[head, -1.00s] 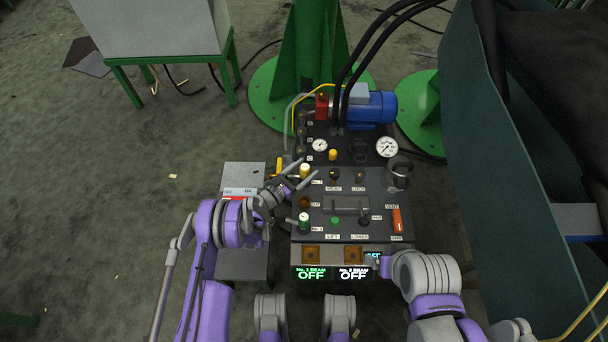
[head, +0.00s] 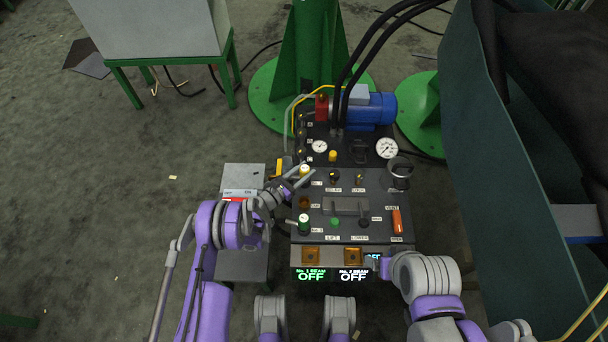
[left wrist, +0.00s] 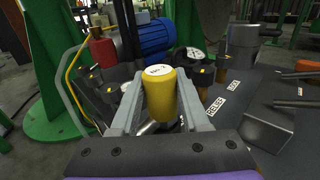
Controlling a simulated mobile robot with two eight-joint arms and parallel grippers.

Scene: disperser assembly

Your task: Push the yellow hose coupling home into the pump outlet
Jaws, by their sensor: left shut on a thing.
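The yellow hose coupling (left wrist: 160,94), a short upright cylinder with a pale marked top, stands between the two fingers of my left gripper (left wrist: 162,100) in the left wrist view. The gripper is shut on it. In the head view the coupling (head: 304,171) shows near the left edge of the dark control panel, with my left gripper (head: 303,177) around it from the lower left. The coupling's lower end and the pump outlet are hidden, so I cannot tell how deep it sits. My right gripper (head: 373,262) is at the panel's front edge; its fingers are unclear.
The panel (head: 318,232) carries several knobs, two gauges (head: 387,148), a grey cup-like fitting (head: 399,172) and an orange handle (head: 397,221). A blue motor (head: 372,108) and black hoses stand behind it. A green-grey wall (head: 500,200) rises at the right.

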